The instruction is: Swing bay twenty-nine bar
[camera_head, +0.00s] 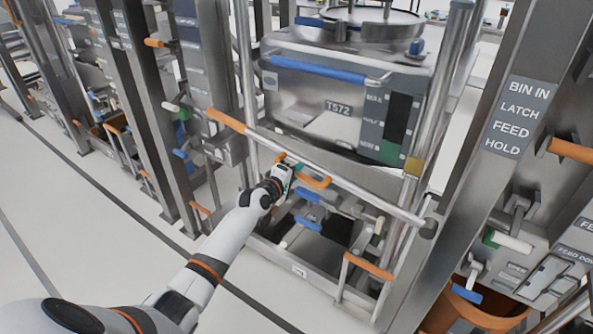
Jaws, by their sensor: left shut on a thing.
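A long silver bar (345,183) with an orange end grip (226,120) slants across the front of a bay, below a steel bin marked T572 (303,112). A curved orange handle (315,181) sits just under the bar. My left gripper (285,173) is at the left part of this handle, just below the bar, and looks shut on it. The fingertips are small and partly hidden, so the exact contact is hard to see. No number twenty-nine is readable. My right gripper is not in view.
A steel post (483,180) with a BIN IN, LATCH, FEED, HOLD label (516,117) stands to the right. Another post (145,110) stands to the left. Blue handles (308,195) and an orange handle (368,266) sit lower in the bay. The pale floor at left is clear.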

